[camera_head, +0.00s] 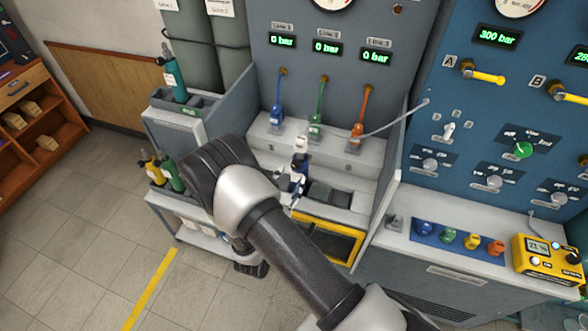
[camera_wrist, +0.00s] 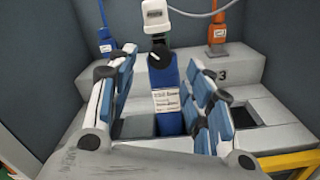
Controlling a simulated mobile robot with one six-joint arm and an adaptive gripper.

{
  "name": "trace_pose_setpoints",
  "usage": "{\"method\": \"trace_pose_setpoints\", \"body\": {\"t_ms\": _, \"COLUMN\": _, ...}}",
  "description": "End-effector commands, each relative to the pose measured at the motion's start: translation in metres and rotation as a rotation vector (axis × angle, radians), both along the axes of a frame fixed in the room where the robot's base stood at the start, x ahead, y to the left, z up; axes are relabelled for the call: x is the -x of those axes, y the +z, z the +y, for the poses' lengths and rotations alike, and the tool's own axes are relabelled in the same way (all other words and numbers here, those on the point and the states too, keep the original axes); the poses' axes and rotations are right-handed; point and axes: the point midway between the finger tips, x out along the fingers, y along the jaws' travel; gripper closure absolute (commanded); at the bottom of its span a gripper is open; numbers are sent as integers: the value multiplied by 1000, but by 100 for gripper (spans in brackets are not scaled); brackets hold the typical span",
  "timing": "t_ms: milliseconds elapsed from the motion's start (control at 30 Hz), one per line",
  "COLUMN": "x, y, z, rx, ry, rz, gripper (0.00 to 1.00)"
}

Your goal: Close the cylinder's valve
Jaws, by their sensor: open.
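The cylinder (camera_wrist: 166,95) is blue with a white label and stands upright in the bench in the wrist view. Its top has a white fitting (camera_wrist: 155,16) with a dark round knob below that carries a light mark. Which of these parts is the valve, and whether it is open, I cannot tell. My gripper (camera_wrist: 163,62) is open, with one blue-padded finger on each side of the cylinder. A gap shows on both sides. In the head view the white top (camera_head: 301,144) rises beyond my gripper (camera_head: 292,181), and my wrist hides part of the bench.
Blue (camera_head: 276,118), green (camera_head: 316,126) and orange (camera_head: 357,130) hose connectors stand behind on the bench step. Grey side walls flank the bench. Displays above read 0 bar. A cart (camera_head: 172,127) with other cylinders stands left, and a yellow device (camera_head: 548,262) right.

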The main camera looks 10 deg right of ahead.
Motion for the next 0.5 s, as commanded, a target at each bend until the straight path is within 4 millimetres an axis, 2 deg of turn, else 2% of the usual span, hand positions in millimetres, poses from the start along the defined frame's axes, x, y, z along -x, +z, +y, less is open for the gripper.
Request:
{"method": "trace_pose_setpoints", "body": {"t_ms": 33, "x": -10, "y": 0, "z": -7, "rx": -4, "ry": -6, "rz": -3, "gripper": 53}}
{"method": "trace_pose_setpoints", "body": {"t_ms": 200, "x": -33, "y": 0, "z": -19, "rx": -3, "ry": -3, "rz": -1, "gripper": 53}}
{"method": "trace_pose_setpoints", "body": {"t_ms": 500, "x": -47, "y": 0, "z": -27, "rx": 0, "ry": -1, "rz": 0, "gripper": 53}}
